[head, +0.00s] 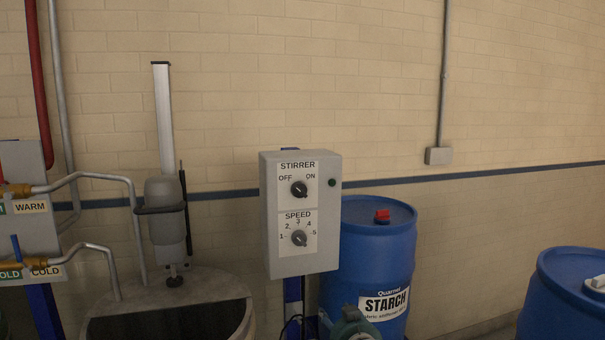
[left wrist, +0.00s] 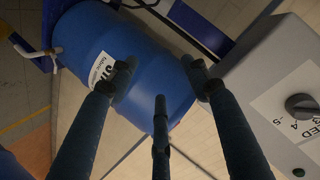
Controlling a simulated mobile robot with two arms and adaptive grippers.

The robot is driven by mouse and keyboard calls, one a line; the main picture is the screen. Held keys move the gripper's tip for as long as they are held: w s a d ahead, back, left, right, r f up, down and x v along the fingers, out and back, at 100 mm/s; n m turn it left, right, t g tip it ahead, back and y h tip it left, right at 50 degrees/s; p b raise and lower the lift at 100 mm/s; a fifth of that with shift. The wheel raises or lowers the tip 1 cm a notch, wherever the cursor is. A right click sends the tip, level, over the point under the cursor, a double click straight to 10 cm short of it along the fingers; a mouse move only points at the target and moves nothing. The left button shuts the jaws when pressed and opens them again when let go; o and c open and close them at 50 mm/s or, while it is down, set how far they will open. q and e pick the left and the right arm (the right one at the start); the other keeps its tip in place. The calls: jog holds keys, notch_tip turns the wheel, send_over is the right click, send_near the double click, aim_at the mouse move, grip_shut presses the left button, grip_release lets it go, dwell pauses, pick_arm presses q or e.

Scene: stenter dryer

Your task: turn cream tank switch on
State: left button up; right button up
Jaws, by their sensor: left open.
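The grey control box (head: 270,225) stands at the centre of the head view. Its upper STIRRER switch (head: 299,189) is a black knob between OFF at left and ON at right; I cannot tell clearly which its pointer faces. A dark green lamp (head: 332,182) looks unlit. The lower SPEED knob (head: 299,238) also shows in the left wrist view (left wrist: 303,105). The tank (head: 105,300) with a stirrer stands at left. My left gripper (left wrist: 160,85) is open and empty, left of the box in its wrist view. Only a bit of it (head: 350,322) shows below the box in the head view.
A blue STARCH drum (head: 378,250) stands behind the box at right, and another blue drum (head: 565,300) is farther right. Pipes (head: 100,177) and WARM and COLD valves (head: 40,263) are at left. The wall behind is bare beside a conduit box (head: 438,156).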

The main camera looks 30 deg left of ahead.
pick_arm(q)
notch_tip(320, 180, up, 20)
jog(key=s+n+y+p, duration=0.2)
jog(key=n+y, duration=0.1)
jog(key=n, duration=0.1)
jog(key=n+y+p, duration=0.2)
jog(key=n, duration=0.3)
send_near(302, 192)
jog(key=p+x, duration=0.5)
jog(key=x, duration=0.3)
jog(key=shift+a+r, duration=0.1)
jog(key=shift+r, duration=0.05)
jog(key=shift+w+a+f+p, duration=0.25)
jog(key=shift+w+a+p, duration=0.1)
jog(key=shift+w+p, duration=0.1)
pick_arm(e)
notch_tip(302, 192, up, 11)
jog(key=shift+w+d, duration=0.3)
jog(key=shift+w, duration=0.15)
pick_arm(q)
jog(key=c, duration=1.1)
jog(key=shift+c, duration=0.2)
pick_arm(e)
jog(key=shift+d, duration=0.1)
